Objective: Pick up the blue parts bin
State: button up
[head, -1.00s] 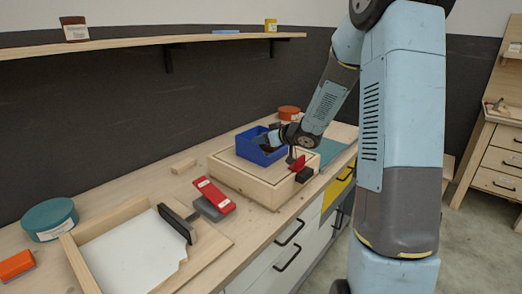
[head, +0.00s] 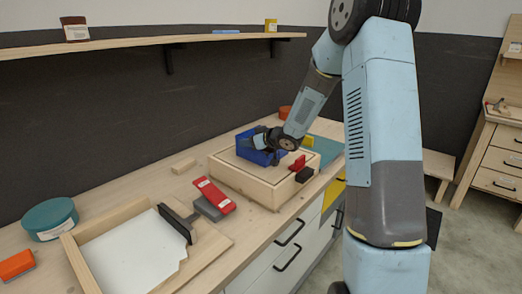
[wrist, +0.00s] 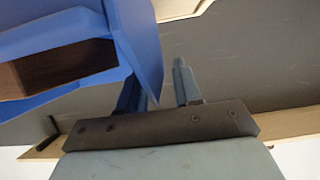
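The blue parts bin (head: 247,152) sits on top of a pale wooden box (head: 231,175) on the bench. In the wrist view the bin (wrist: 142,45) fills the upper left, with its opening and a brown area inside showing. My gripper (head: 262,140) is at the bin's right side and hides part of it. In the wrist view my gripper (wrist: 158,85) has its two fingers spread. The bin's wall edge reaches down near the left finger, and a gap shows between the wall and the right finger. Whether the left finger touches the bin is unclear.
On the wooden box are a red clamp-like item (head: 297,163) and a black block (head: 304,175). A red and grey tool (head: 214,196), a small wood block (head: 184,165), a white-bottomed tray (head: 135,255) and a teal tin (head: 50,219) lie to the left. A shelf (head: 130,43) runs above.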

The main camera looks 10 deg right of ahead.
grip_shut()
dwell(1.2)
